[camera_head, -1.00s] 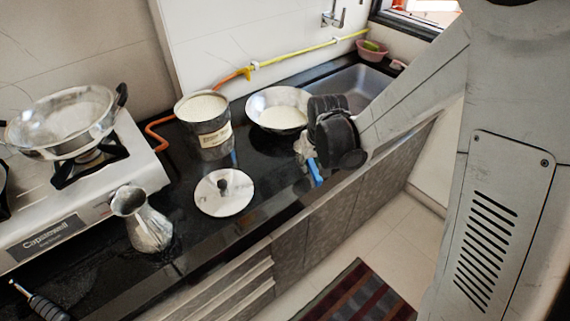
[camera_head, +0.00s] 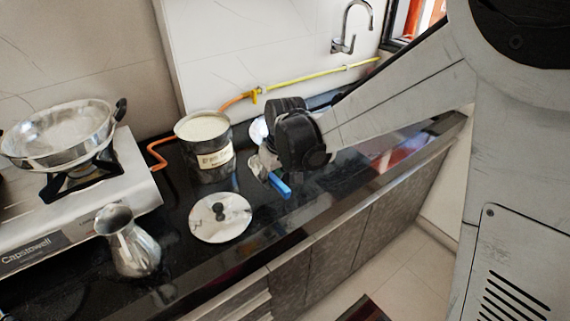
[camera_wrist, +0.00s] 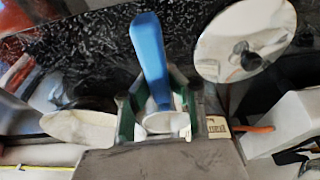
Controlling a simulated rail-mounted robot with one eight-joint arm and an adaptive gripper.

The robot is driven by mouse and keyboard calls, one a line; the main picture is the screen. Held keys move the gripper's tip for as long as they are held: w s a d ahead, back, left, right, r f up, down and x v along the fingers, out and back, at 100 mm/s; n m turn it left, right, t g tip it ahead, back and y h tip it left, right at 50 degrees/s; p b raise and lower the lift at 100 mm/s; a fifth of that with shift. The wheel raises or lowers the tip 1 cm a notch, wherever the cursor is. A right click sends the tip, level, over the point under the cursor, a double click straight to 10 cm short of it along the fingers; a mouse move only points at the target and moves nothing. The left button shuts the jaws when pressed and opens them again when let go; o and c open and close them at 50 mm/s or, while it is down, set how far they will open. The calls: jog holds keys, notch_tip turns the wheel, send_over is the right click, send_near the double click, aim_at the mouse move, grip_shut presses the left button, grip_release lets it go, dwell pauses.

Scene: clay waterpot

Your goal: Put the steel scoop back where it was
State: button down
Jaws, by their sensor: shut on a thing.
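The steel scoop's blue handle (camera_head: 281,185) points down and to the front in the head view. In the wrist view the handle (camera_wrist: 150,55) rises from between my fingers, which are shut on the scoop. My gripper (camera_head: 264,172) holds it above the black counter, to the right of the labelled pot (camera_head: 204,150) and the lid. The pot is open and filled with something pale. A bowl of pale contents (camera_head: 258,131) is mostly hidden behind my gripper; it shows at left in the wrist view (camera_wrist: 80,127).
A round lid with a dark knob (camera_head: 221,228) lies flat on the counter (camera_head: 180,262). A metal jug (camera_head: 131,247) stands at front left. A stove (camera_head: 85,215) bears a steel pan (camera_head: 60,140). An orange and yellow hose (camera_head: 300,80) runs along the wall.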

jog(key=w+d+f, duration=0.1)
jog(key=w+d, duration=0.1)
jog(key=w+d+f, duration=0.1)
jog(key=d+f, duration=0.1)
jog(key=shift+w+f, duration=0.2)
jog(key=shift+w, duration=0.15)
jog(key=shift+f+b, duration=0.45)
jog(key=shift+f, duration=1.55)
jog(key=shift+f+b, duration=0.35)
jog(key=shift+b, duration=0.05)
jog(key=shift+s+d+f, duration=0.1)
jog(key=shift+s+f, duration=0.05)
jog(key=shift+s, duration=0.05)
jog(key=c, duration=1.7)
grip_release()
jog(key=shift+w+f, duration=0.1)
jog(key=shift+f, duration=0.1)
jog(key=shift+r, duration=0.15)
